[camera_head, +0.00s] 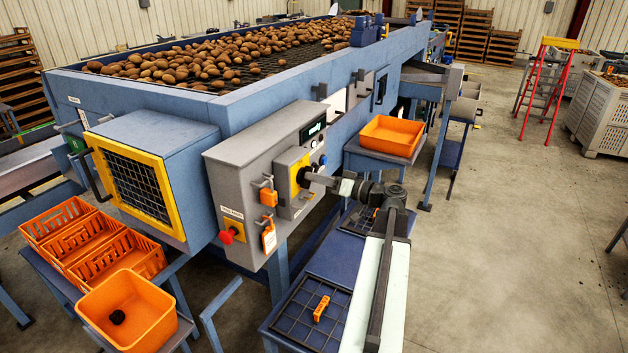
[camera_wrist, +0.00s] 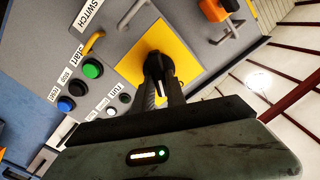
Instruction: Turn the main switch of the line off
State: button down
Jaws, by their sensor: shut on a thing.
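The main switch (camera_wrist: 157,67) is a black rotary knob on a yellow plate (camera_wrist: 188,52) on the grey control box; part of the word "SWITCH" is readable beside it. My gripper (camera_wrist: 161,89) is shut on the knob, one finger on each side, in the wrist view. In the head view my gripper (camera_head: 305,177) reaches the yellow plate (camera_head: 294,180) from the right and hides the knob. The knob's exact setting is hard to read.
Green (camera_wrist: 92,68) and blue (camera_wrist: 66,104) buttons sit near the switch. Orange padlocks (camera_head: 268,197) hang on hooks left of it, above a red emergency button (camera_head: 227,236). An orange bin (camera_head: 391,136) stands behind my arm.

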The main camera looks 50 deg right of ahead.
jog(key=m, duration=1.1)
jog(key=shift+d+f+m, duration=0.15)
jog(key=shift+f+m, duration=0.15)
jog(key=shift+f, duration=0.05)
dwell(0.4)
jog(key=c, duration=1.4)
grip_release()
jog(key=shift+o, duration=0.2)
jog(key=v, duration=0.7)
jog(key=shift+s, duration=0.4)
jog(key=shift+d, duration=0.1)
